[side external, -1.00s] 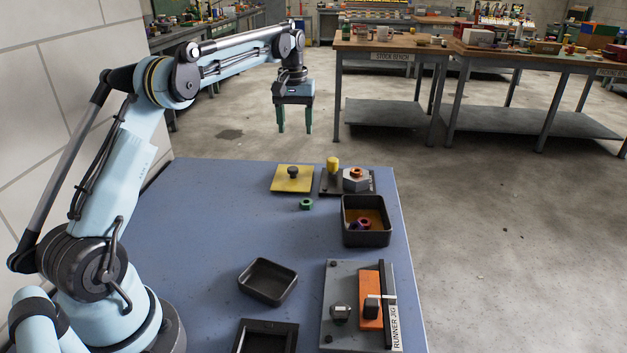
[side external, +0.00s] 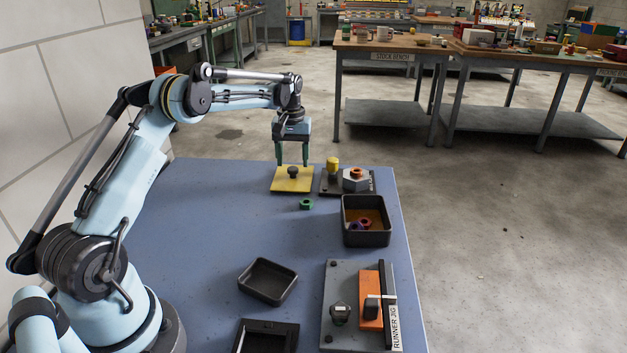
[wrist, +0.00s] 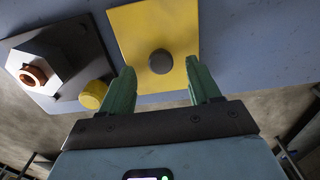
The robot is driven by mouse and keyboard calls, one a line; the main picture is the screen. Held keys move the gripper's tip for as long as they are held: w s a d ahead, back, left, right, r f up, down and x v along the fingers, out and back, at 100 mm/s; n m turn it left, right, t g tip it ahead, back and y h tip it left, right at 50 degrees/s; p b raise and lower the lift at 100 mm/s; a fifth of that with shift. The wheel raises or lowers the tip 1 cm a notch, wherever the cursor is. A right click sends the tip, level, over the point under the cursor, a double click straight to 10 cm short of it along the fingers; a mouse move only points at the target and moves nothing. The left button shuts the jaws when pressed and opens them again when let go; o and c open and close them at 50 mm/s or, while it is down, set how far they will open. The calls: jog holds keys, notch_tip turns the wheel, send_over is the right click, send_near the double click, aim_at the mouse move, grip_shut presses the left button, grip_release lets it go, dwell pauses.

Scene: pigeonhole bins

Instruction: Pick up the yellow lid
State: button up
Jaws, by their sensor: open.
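The yellow lid (side external: 281,184) is a flat square plate with a dark round knob (side external: 293,172) in its middle. It lies near the far edge of the blue table. My gripper (side external: 292,164) is open and points down, with its two green fingers just above the lid and apart on either side of the knob. In the wrist view the lid (wrist: 135,40) shows ahead, with the knob (wrist: 160,61) between and slightly beyond the open fingertips (wrist: 160,72). Nothing is between the fingers' inner faces and the knob.
Right of the lid, a dark plate (side external: 330,188) carries a yellow peg (side external: 333,164) and a grey hexagonal block (side external: 356,183) with an orange ring. A green nut (side external: 306,204) lies in front. A black bin (side external: 367,239) holds rings. The table's left middle is clear.

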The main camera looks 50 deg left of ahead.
aim_at(293, 168)
jog(key=shift+f, duration=1.6)
grip_shut()
